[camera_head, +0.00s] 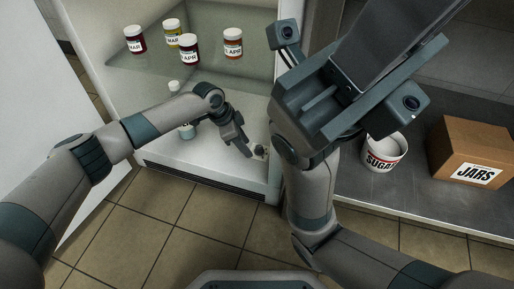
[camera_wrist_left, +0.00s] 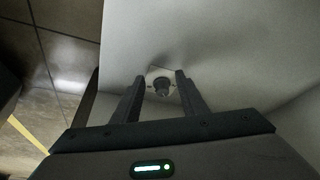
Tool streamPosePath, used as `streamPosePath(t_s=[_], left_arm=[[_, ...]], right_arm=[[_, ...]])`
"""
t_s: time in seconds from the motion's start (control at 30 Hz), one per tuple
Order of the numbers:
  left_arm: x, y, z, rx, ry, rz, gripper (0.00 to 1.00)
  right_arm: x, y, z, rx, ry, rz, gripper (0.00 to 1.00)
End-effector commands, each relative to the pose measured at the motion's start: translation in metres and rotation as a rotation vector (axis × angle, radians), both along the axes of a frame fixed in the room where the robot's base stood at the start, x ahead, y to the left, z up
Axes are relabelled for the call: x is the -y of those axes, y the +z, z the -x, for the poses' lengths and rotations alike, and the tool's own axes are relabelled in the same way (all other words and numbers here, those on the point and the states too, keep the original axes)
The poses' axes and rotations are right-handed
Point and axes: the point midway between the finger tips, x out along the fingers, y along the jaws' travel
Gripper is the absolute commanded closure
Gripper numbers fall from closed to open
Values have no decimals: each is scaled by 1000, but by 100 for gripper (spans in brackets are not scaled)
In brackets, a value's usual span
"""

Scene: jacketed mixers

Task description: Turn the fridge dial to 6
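The fridge dial (camera_wrist_left: 161,87) is a small dark knob on a light plate. In the left wrist view it sits between and just beyond the fingertips of my left gripper (camera_wrist_left: 158,80), which is open and apart from it. In the head view the dial (camera_head: 260,151) is at the lower right of the open fridge (camera_head: 225,172), with my left gripper (camera_head: 246,150) just left of it. The dial's numbers are too small to read. My right gripper (camera_head: 350,85) is raised at the upper right, close to the head camera; its finger opening is not clear.
Several labelled jars (camera_head: 189,50) stand on the fridge shelf (camera_head: 150,62). A white bottle (camera_head: 186,131) stands below, behind my left arm. A sugar tub (camera_head: 385,152) and a jars box (camera_head: 470,150) sit on the dark counter (camera_head: 400,195) at right. The open fridge door (camera_head: 50,110) is at left.

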Motion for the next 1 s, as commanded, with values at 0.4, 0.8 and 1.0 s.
streamPosePath(t_s=[0.4,0.8,1.0], left_arm=[[40,-11,-9,0,0,-1,61],[42,-12,-9,0,1,0,61],[42,-12,-8,0,1,0,99]], right_arm=[[1,-14,10,37,16,-4,69],[0,-12,10,40,15,1,69],[0,-13,10,40,16,2,69]])
